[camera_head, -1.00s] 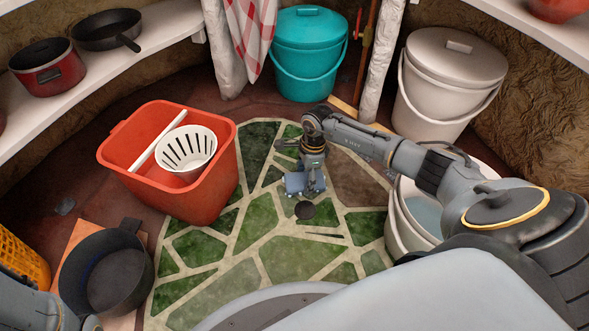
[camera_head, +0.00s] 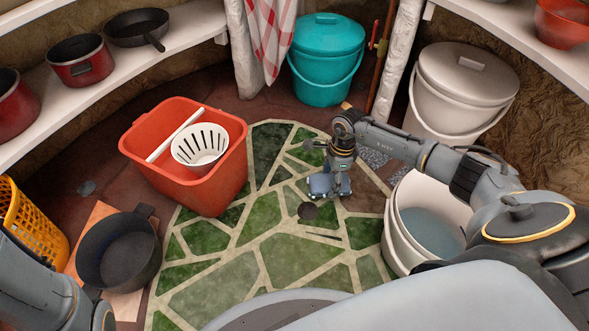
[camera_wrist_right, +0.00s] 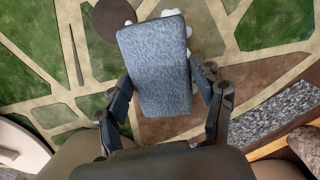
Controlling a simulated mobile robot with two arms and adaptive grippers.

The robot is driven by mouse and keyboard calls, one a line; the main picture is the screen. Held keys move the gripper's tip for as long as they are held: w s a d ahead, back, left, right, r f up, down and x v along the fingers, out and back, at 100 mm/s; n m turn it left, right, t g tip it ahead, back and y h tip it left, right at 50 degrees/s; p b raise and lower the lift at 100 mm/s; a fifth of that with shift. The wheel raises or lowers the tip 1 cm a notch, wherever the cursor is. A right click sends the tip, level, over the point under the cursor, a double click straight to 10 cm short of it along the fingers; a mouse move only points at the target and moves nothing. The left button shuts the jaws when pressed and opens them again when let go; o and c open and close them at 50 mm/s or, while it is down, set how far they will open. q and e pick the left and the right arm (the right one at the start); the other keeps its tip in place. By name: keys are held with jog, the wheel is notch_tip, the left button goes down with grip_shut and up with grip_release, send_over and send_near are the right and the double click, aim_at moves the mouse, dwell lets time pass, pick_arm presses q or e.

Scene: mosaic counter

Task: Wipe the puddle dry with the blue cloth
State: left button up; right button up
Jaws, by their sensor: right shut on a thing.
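My right gripper (camera_head: 330,185) points down at the mosaic counter (camera_head: 215,285). In the right wrist view, my right gripper (camera_wrist_right: 165,90) is shut on the blue cloth (camera_wrist_right: 157,65), a thick grey-blue block between its fingers. The cloth (camera_head: 320,184) shows low over the mosaic in the head view; I cannot tell whether it touches. A pale, wavy-edged patch (camera_wrist_right: 225,32), possibly the puddle, shows partly from behind the cloth in the wrist view. My left arm enters at the lower left, its fingers out of frame.
A dark disc (camera_head: 308,211) and a thin dark stick (camera_head: 321,236) lie close to the cloth. A red bucket (camera_head: 190,180) with a white strainer stands left. A white bucket of water (camera_head: 395,235) stands right, under my right arm. A black pot (camera_head: 120,255) is lower left.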

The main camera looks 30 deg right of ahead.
notch_tip(320, 180, up, 4)
jog(key=shift+f+p, duration=0.15)
jog(key=shift+p, duration=1.1)
jog(key=shift+r+p, duration=0.3)
jog(key=shift+r, duration=0.15)
